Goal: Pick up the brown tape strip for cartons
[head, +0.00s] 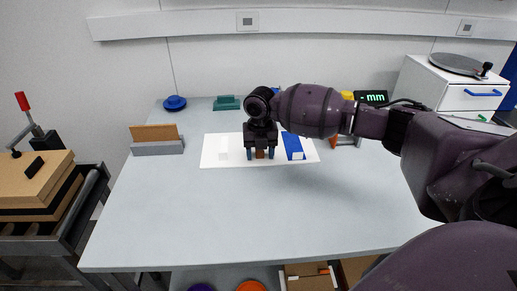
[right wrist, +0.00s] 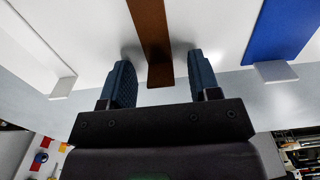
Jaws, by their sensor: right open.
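The brown tape strip (right wrist: 152,40) lies on a white sheet (head: 214,152), with its near end between the two fingers of my right gripper (right wrist: 160,82). The fingers stand apart on either side of it, with a gap to the strip. In the head view the right gripper (head: 261,154) is over the sheet and hides most of the brown strip (head: 260,154). A blue strip (head: 293,146) with a pale end tab lies to the right. A white strip (head: 223,148) lies to the left. My left gripper is not in view.
A grey holder with a brown board (head: 156,140) stands at the left of the table (head: 200,220). A blue round object (head: 175,103) and a green block (head: 226,103) are at the back. A display reading mm (head: 372,97) is behind my right arm. The table front is clear.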

